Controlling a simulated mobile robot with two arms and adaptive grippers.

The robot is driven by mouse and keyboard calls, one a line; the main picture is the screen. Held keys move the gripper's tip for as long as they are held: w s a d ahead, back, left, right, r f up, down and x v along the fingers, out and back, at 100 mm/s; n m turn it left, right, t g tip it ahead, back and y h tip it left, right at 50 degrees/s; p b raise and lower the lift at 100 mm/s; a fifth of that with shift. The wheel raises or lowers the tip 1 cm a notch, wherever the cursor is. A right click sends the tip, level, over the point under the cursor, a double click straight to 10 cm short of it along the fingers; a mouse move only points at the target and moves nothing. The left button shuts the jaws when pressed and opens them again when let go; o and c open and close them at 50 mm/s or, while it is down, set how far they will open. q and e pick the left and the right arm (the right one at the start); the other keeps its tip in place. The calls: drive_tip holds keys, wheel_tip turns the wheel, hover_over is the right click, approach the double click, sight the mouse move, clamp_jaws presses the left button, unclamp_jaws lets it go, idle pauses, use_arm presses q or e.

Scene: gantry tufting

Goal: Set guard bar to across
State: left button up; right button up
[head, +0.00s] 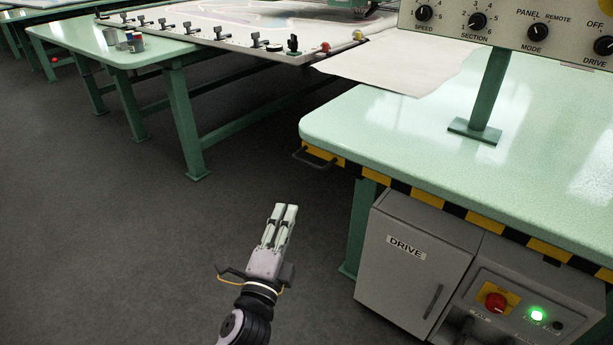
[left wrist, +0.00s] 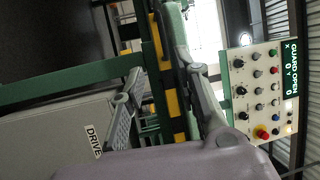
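A black-and-yellow striped bar, which looks like the guard bar (head: 436,200), runs along the front edge of the green table, with a dark handle (head: 316,158) at its left end. In the left wrist view the striped bar (left wrist: 172,102) shows between and beyond my fingers. My left gripper (head: 285,208) is empty, low over the floor, left of the drive cabinet and apart from the bar. Its two fingers stand apart in the left wrist view (left wrist: 163,66). The panel display (left wrist: 290,70) reads "GUARD OPEN". My right gripper is out of view.
The grey drive cabinet (head: 410,265), with a red knob and green lamp, stands under the green table (head: 400,130). A control panel (head: 510,28) stands on a post. Another green table (head: 110,45) is at the back left. Dark floor lies free at left.

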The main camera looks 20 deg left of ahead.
use_arm(q)
approach(307, 163)
drive_tip(key=w, duration=0.2)
drive_tip(key=shift+w+a+r, duration=0.15)
drive_tip(key=shift+w+r, duration=0.05)
drive_tip(key=shift+w, duration=1.25)
drive_tip(key=shift+w+a+r, duration=0.1)
drive_tip(key=shift+w+r, duration=0.1)
drive_tip(key=shift+w, duration=1.2)
drive_tip(key=shift+w+a+r, duration=0.15)
drive_tip(key=shift+w+r, duration=0.05)
drive_tip(key=shift+w, duration=1.25)
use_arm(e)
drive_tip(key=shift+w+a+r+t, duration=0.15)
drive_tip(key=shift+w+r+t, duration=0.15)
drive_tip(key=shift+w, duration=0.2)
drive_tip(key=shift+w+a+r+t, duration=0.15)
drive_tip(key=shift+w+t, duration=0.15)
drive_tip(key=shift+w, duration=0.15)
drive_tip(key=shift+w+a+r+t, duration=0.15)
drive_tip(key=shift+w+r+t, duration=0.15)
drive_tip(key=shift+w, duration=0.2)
use_arm(q)
drive_tip(key=shift+c, duration=0.5)
clamp_jaws()
